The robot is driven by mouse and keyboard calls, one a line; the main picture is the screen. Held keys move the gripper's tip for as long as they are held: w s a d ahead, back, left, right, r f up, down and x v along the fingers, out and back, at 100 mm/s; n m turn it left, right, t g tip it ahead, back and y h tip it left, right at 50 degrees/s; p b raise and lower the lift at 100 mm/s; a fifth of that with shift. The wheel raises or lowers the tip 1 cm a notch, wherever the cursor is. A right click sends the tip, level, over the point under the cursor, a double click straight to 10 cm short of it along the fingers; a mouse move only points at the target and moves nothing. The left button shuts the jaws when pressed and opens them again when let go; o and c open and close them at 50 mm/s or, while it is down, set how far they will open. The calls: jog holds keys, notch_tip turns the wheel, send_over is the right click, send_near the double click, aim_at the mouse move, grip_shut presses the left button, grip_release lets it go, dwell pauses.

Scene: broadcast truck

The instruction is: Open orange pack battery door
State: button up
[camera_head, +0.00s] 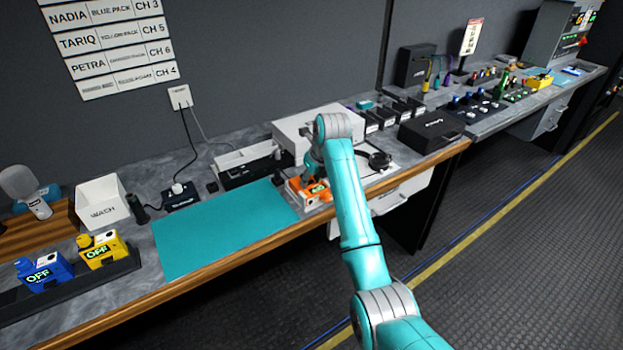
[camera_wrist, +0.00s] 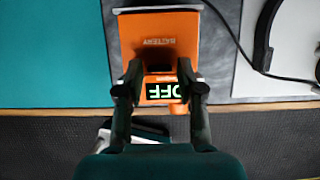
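The orange pack (camera_head: 309,196) lies on the counter at the right end of the teal mat. In the wrist view the orange pack (camera_wrist: 180,47) shows a panel marked BATTERY and a lit OFF display nearer me. I cannot tell whether the battery door is open or shut. My gripper (camera_wrist: 160,80) is over the pack, its two fingers apart on either side of the dark part between panel and display. I see no clear grip; contact is hard to tell. In the head view my wrist hides part of the pack.
The teal mat (camera_head: 215,233) is bare. A grey-white box (camera_head: 290,128) stands behind the pack, and headphones (camera_head: 378,160) lie to its right. Blue (camera_head: 45,272) and yellow (camera_head: 103,250) packs stand at the far left. The wooden counter edge (camera_head: 262,243) runs in front.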

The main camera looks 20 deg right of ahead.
grip_shut()
jog(key=shift+r, duration=0.1)
jog(key=shift+w+a+r+g+h, duration=0.1)
jog(key=shift+w+r+g+h, duration=0.25)
jog(key=shift+g, duration=0.35)
jog(key=shift+w+a+r+g+h, duration=0.1)
jog(key=shift+w+r+g+h, duration=0.1)
jog(key=shift+r+g, duration=0.4)
jog(key=shift+w+g, duration=0.15)
jog(key=shift+g, duration=0.45)
jog(key=shift+w+a+r+g+h, duration=0.2)
jog(key=shift+w+r+g+h, duration=0.2)
jog(key=shift+g, duration=0.5)
grip_release()
